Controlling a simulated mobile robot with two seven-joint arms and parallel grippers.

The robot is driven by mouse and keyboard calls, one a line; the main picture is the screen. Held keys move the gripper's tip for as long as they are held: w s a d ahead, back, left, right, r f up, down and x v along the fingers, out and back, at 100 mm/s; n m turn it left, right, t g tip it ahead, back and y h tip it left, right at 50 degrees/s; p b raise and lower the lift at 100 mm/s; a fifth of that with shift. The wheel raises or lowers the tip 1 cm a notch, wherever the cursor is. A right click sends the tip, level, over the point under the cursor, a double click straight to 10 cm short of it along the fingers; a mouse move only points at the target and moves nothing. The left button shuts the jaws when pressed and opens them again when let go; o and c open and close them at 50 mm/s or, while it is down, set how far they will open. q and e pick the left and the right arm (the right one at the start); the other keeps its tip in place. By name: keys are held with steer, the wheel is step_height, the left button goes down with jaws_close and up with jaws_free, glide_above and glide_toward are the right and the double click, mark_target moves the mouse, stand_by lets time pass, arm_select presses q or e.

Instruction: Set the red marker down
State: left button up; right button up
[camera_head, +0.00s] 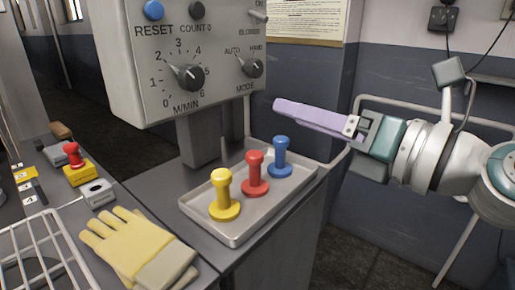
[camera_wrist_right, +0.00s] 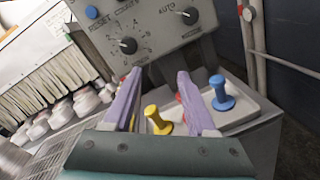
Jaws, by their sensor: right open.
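The red marker (camera_head: 256,174) stands upright in a shallow grey tray (camera_head: 237,237), between the yellow marker (camera_head: 223,196) and the blue marker (camera_head: 281,158). My right gripper (camera_head: 279,106) is raised above the tray's far right side, its lilac fingers pointing left and apart from the markers. In the right wrist view, the fingers are spread and empty, and the red marker is mostly hidden behind the right finger. The yellow marker (camera_wrist_right: 158,121) shows between the fingers, and the blue marker (camera_wrist_right: 221,93) shows right of them. My left gripper is not in view.
A control box (camera_head: 180,55) with dials stands behind the tray on a post. A yellow glove (camera_head: 135,243) lies left of the tray. Farther left are a wire rack (camera_head: 45,250) and a red knob (camera_head: 73,154) on a yellow block. Pipes run at the right.

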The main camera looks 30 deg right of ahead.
steer(key=s+d+f+m+g+h, duration=0.25)
steer(key=m+h, duration=0.25)
steer(key=m, duration=0.7)
steer(key=s+d+f+m+g+h, duration=0.2)
steer(key=s+d+m+h, duration=0.3)
steer(key=m, duration=0.7)
steer(key=s+a+f+m+g+y, duration=0.6)
steer(key=s+a+f+g, duration=0.3)
steer(key=s+a, duration=0.4)
steer(key=shift+a+f, duration=0.6)
steer(key=shift+f, duration=0.3)
steer(key=shift+g, duration=0.25)
